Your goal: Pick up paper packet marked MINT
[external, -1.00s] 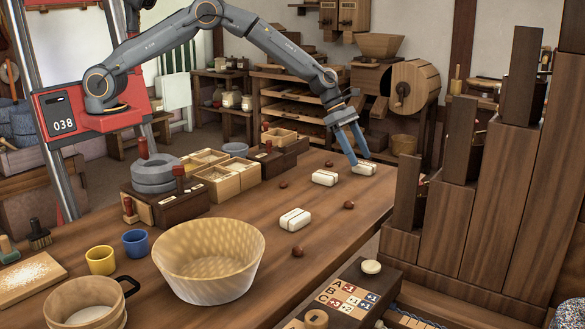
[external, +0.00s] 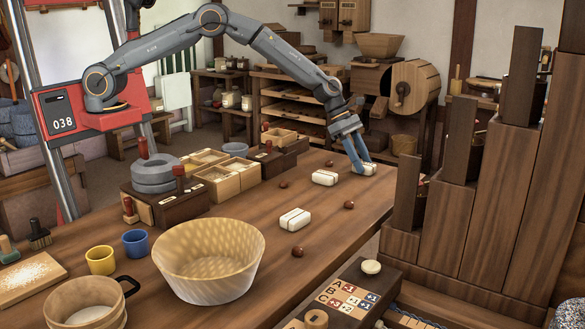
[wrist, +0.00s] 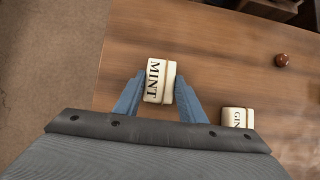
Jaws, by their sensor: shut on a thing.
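The paper packet marked MINT (wrist: 158,82) is cream with black letters and a thin band. In the wrist view it lies between my two blue fingers, which touch its sides. In the external view the MINT packet (external: 369,169) is at the far right end of the table, partly covered by the fingers. My gripper (external: 363,167) points down there, shut on the packet. It also shows in the wrist view (wrist: 160,90). I cannot tell whether the packet is clear of the tabletop.
A second packet (wrist: 238,119), its label partly hidden, lies right of my gripper. It also shows in the external view (external: 325,178). Another packet (external: 295,219) lies nearer. Small brown balls (external: 349,205) are scattered about. A large basket (external: 208,262) stands nearer; tall wooden boxes (external: 455,220) rise at the right.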

